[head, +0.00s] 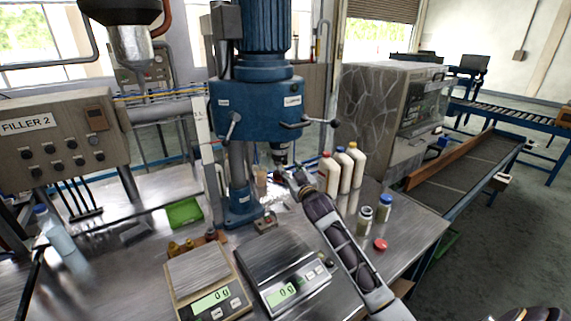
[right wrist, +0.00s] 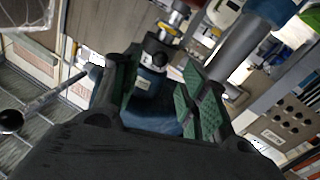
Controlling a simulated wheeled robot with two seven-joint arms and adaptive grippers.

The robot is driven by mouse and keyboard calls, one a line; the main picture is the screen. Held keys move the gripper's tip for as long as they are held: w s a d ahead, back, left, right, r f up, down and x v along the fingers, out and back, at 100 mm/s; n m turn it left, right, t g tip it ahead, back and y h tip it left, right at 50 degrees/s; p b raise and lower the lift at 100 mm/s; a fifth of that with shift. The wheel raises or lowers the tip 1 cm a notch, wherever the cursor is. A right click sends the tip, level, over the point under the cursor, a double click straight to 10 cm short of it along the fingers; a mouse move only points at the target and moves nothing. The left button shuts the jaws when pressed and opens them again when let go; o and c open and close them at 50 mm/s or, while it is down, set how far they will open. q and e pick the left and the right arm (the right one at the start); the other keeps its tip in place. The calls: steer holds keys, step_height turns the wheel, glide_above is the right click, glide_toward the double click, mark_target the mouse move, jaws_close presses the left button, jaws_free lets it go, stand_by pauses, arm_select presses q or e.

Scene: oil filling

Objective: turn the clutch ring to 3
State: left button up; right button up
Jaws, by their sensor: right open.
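The blue capping machine (head: 255,105) stands at the back of the steel table. The grey and dark spindle with its clutch (head: 280,153) hangs under its head. My right gripper (head: 284,174) is just below and beside that spindle. In the right wrist view my right gripper (right wrist: 165,95) is open, its green-padded fingers spread. The spindle (right wrist: 157,55) shows beyond and between the fingertips there, with a yellow band (right wrist: 168,30) farther along it. I cannot read any numbers on the clutch ring, nor tell whether a finger touches it. My left gripper is out of view.
Several capped white bottles (head: 344,170) stand close to the right of my right gripper. Two scales (head: 210,280) (head: 283,270) are at the table's front. A green tray (head: 184,212) lies left of the machine's column. Handles (head: 310,123) stick out from the machine's head.

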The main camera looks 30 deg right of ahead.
mark_target(286, 164)
steer(key=shift+w+d+p, duration=0.15)
steer(key=shift+w+d, duration=0.05)
steer(key=shift+w, duration=1.4)
steer(key=shift+w+d+p, duration=0.15)
steer(key=shift+w+d, duration=0.05)
steer(key=shift+w, duration=1.4)
steer(key=shift+c, duration=0.4)
jaws_close()
